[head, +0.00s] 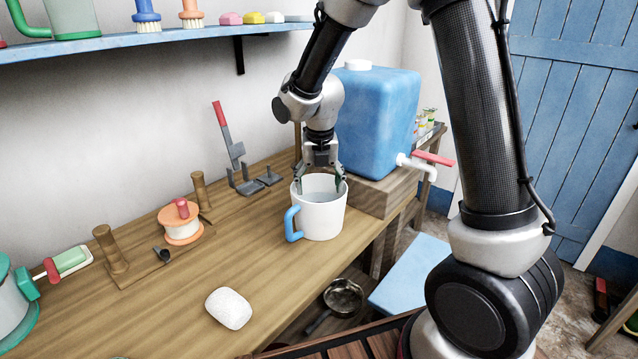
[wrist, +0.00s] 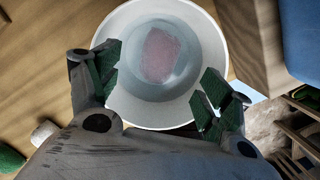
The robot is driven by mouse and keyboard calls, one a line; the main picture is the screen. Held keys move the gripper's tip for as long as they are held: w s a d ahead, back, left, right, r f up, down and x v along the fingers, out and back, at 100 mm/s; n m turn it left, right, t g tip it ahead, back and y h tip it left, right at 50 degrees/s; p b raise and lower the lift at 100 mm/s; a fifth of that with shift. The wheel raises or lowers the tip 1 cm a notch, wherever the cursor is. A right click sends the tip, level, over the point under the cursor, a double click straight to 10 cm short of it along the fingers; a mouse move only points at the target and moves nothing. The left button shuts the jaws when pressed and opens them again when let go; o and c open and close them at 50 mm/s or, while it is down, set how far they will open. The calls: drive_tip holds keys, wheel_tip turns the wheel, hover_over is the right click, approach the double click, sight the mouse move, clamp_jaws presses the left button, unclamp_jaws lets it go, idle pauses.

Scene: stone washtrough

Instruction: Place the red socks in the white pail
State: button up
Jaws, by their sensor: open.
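The white pail (head: 321,217), with a blue handle on its left side, stands upright on the wooden bench. It also shows from above in the wrist view (wrist: 150,118). A faded pink-red patch (wrist: 160,55) lies at its bottom, seen as if through water. It may be the red socks, but I cannot tell for sure. My gripper (head: 321,180) is open and empty, pointing down at the pail's mouth. In the wrist view its green-padded fingers (wrist: 160,82) are apart over opposite sides of the rim. No other red socks show.
A blue water tank (head: 376,120) with a red-handled tap stands on a wooden block right of the pail. A grey lever clamp (head: 245,175) is behind left. An orange-and-white reel (head: 181,225) and a white rounded block (head: 228,308) are left. The front-middle bench is mostly clear.

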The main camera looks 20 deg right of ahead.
drive_tip(key=shift+r, duration=0.1)
wheel_tip(320, 180, up, 7)
idle(0.6)
drive_tip(key=s+d+r+m+t, duration=0.1)
drive_tip(key=s+d+r+m, duration=0.2)
drive_tip(key=s+m, duration=0.6)
drive_tip(key=s+d+r+m, duration=0.4)
drive_tip(key=s+d+m, duration=0.3)
drive_tip(key=m, duration=0.6)
drive_tip(key=s+d+r+m+t, duration=0.1)
drive_tip(key=s+d+r+m, duration=0.2)
drive_tip(key=s+m, duration=0.7)
drive_tip(key=shift+s+d+r+m+t, duration=0.15)
drive_tip(key=shift+s+d+m+t, duration=0.2)
drive_tip(key=shift+d+m, duration=0.6)
